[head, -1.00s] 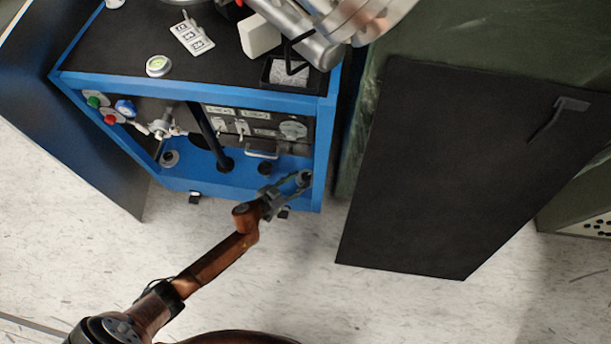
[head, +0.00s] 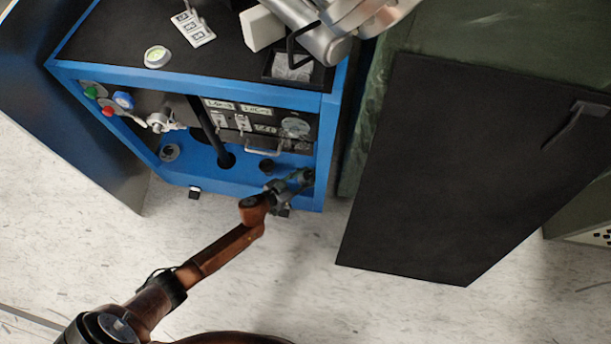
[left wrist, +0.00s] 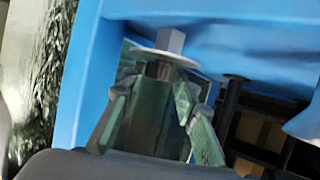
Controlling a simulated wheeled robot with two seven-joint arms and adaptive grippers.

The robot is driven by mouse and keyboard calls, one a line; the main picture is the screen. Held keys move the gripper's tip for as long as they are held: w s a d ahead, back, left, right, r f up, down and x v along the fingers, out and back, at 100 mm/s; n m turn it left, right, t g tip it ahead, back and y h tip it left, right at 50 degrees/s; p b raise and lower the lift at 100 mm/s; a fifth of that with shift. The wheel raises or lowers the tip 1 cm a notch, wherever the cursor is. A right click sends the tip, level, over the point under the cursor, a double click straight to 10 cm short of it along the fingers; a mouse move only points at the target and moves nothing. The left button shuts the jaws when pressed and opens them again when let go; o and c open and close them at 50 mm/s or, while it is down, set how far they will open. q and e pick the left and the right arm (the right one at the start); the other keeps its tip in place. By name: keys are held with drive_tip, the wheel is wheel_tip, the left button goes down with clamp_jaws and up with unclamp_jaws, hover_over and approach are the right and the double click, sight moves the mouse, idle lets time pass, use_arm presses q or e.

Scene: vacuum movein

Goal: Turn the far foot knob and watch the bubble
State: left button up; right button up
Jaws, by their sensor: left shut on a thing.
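The round bubble level (head: 157,56), with a yellow-green face, sits on the black top of the blue cabinet frame (head: 322,125). Its bubble is too small to read. My left gripper (head: 303,180) is at the lower right corner of the frame, low above the floor. In the left wrist view, the foot knob (left wrist: 165,57) shows as a pale disc with a square grey stem above it. My left gripper (left wrist: 155,100) is shut on the knob, a finger on each side. The knob is hidden by the gripper in the head view. My right gripper is out of view.
Another dark panel (head: 75,120) stands at the left. A metal handle (head: 263,149) and valve (head: 163,122) stick out in front. The speckled floor in front is clear.

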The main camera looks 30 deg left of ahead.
use_arm(q)
drive_tip(key=shift+c, duration=1.3)
drive_tip(key=shift+w+a+r+m, duration=0.1)
drive_tip(key=shift+a+m, duration=0.05)
drive_tip(key=shift+m, duration=0.15)
drive_tip(key=shift+h+p, duration=0.45)
drive_tip(key=shift+h, duration=0.15)
drive_tip(key=shift+m+g, duration=0.4)
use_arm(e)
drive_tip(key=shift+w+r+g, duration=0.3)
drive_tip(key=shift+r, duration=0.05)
use_arm(q)
drive_tip(key=o, duration=0.9)
drive_tip(key=v, duration=1.2)
drive_tip(key=shift+a+f, duration=0.1)
drive_tip(key=shift+f, duration=0.15)
